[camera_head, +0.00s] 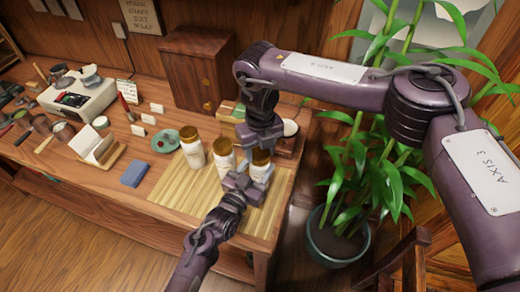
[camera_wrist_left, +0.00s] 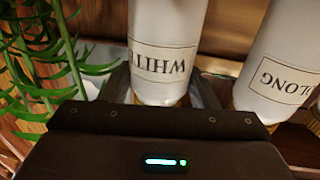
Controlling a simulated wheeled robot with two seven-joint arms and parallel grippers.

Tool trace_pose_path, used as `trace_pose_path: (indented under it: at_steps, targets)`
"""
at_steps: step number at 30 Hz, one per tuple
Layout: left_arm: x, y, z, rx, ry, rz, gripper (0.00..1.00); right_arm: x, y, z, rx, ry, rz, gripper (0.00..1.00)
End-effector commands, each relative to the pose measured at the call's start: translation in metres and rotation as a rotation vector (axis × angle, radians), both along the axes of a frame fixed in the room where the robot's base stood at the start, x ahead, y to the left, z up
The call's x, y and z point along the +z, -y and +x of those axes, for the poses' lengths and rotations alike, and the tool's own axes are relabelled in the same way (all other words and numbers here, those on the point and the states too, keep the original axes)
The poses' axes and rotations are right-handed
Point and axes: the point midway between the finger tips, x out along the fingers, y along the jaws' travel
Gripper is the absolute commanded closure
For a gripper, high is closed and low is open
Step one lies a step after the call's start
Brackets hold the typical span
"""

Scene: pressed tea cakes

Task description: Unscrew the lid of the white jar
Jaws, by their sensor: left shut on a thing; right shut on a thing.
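The white jar (camera_head: 262,172) is the rightmost of three white jars with gold lids, standing on the slatted bamboo mat (camera_head: 176,181). My left gripper (camera_head: 251,182) is shut on the jar's body, one finger on each side. My right gripper (camera_head: 258,146) comes down from above and is shut on the jar's gold lid (camera_head: 261,158); its fingers partly hide the lid. I cannot tell whether the lid has turned.
The middle jar (camera_head: 222,158) stands close at the left, and another jar (camera_head: 193,150) beyond it. A blue block (camera_head: 133,173) and a green dish (camera_head: 166,141) lie further left. A potted plant (camera_head: 340,237) stands right of the table.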

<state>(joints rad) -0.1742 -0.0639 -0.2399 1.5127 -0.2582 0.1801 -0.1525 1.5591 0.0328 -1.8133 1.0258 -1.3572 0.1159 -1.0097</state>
Motion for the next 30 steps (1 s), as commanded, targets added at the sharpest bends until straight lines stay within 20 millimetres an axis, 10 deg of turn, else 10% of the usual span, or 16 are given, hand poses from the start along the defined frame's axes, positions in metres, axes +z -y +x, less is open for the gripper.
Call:
trace_pose_path:
  at_steps: [18, 30]
  targets:
    - [-0.0003, 0.0008, -0.0009, -0.003, 0.000, -0.001, 1.00, 0.0027, 0.0008, 0.0016, 1.420, 0.004, -0.002, 0.79]
    - [-0.0004, 0.0008, -0.0008, -0.002, -0.001, 0.000, 1.00, 0.0023, 0.0010, 0.0018, 1.596, 0.003, -0.001, 0.79]
